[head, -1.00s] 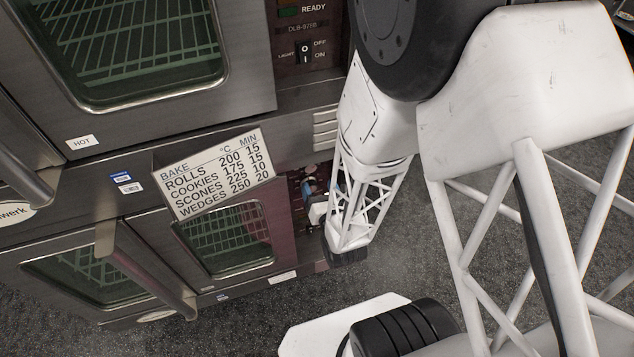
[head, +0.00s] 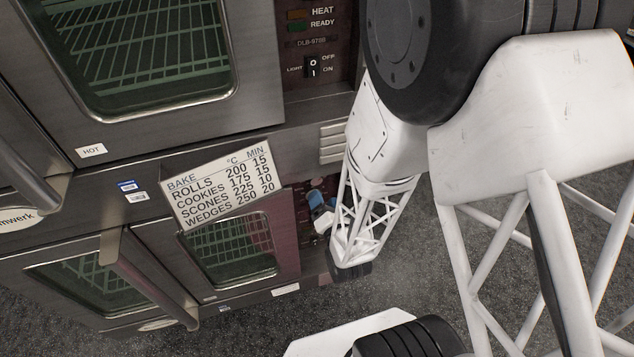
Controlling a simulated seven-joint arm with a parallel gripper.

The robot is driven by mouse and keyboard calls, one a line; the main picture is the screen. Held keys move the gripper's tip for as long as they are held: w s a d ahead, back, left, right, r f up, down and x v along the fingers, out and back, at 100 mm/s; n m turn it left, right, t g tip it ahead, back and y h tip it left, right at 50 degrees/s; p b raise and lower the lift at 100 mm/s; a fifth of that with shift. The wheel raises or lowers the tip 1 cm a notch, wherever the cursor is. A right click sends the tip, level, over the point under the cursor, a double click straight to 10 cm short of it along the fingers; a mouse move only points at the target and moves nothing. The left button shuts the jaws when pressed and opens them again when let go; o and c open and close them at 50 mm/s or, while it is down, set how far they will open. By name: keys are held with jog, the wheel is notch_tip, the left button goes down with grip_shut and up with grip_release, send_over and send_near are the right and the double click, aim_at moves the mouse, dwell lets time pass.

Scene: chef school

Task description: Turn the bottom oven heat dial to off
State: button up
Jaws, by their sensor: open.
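The bottom oven (head: 160,240) is at lower left, its door closed. Only a thin strip of its control panel (head: 301,195) shows, to the right of the door. The bottom heat dial cannot be made out; my arm and gripper cover much of that panel. My gripper (head: 320,209) is at the panel, partly hidden behind my white lattice arm link. Its blue and white parts show and it is open. Whether it touches a dial cannot be told.
The upper oven (head: 255,100) has a panel with HEAT and READY lamps and a light switch (head: 312,67). A baking-times sign (head: 222,184) hangs over the bottom oven's front. Long door handles (head: 150,280) stick out. Grey floor (head: 440,240) is open at right.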

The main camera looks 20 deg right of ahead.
aim_at(317, 181)
jog(key=m, duration=2.9)
jog(key=shift+s+f, duration=0.1)
jog(key=shift+s, duration=0.2)
jog(key=shift+w, duration=0.1)
jog(key=shift+w, duration=3.85)
